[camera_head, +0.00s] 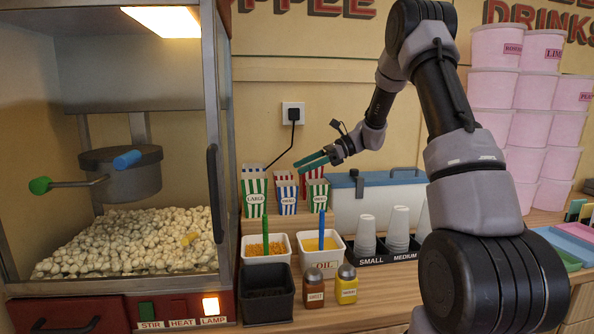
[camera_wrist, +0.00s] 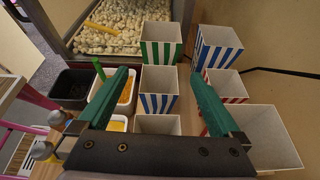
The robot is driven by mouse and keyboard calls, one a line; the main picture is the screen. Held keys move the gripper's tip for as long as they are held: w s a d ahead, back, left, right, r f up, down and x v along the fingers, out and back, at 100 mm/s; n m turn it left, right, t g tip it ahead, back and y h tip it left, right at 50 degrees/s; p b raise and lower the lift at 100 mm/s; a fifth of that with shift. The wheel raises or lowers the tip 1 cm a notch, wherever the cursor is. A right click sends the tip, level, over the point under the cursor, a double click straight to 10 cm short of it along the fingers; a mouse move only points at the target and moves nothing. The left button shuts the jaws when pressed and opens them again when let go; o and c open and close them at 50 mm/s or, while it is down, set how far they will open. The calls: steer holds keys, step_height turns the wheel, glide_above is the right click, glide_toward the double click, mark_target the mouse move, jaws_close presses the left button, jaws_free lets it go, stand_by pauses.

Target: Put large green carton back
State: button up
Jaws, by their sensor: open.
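The large green carton (camera_head: 255,197), green-and-white striped and labelled LARGE, stands upright at the left end of the front carton row, beside the popcorn machine. In the wrist view the large green carton (camera_wrist: 161,43) stands ahead, its open top showing empty. My gripper (camera_head: 300,164) is open and empty, above the cartons toward the right. In the wrist view my gripper (camera_wrist: 160,78) has its teal fingers spread, with a blue-striped carton (camera_wrist: 158,90) seen between them. The large green carton lies beyond the fingertips, apart from them.
A smaller green carton (camera_head: 318,194) stands at the row's right end. Red- and blue-striped cartons (camera_wrist: 217,46) stand behind. The popcorn machine (camera_head: 215,150) bounds the left, the wall the back. White tubs (camera_head: 266,258), a black bin (camera_head: 268,305) and shakers (camera_head: 347,286) stand in front.

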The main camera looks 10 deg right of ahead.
steer(key=s+d+r+n+t+h, duration=0.2)
steer(key=s+r+n+h, duration=0.1)
steer(key=s, duration=0.7)
steer(key=s+d+r+n+t+h, duration=0.2)
steer(key=s+d+r+n+h, duration=0.1)
steer(key=s, duration=0.8)
steer(key=s+d+r+n+t+h, duration=0.3)
steer(key=s+r+n+h, duration=0.2)
steer(key=s+n, duration=0.3)
steer(key=shift+s+r, duration=0.85)
steer(key=shift+s, duration=0.6)
steer(key=shift+d, duration=0.1)
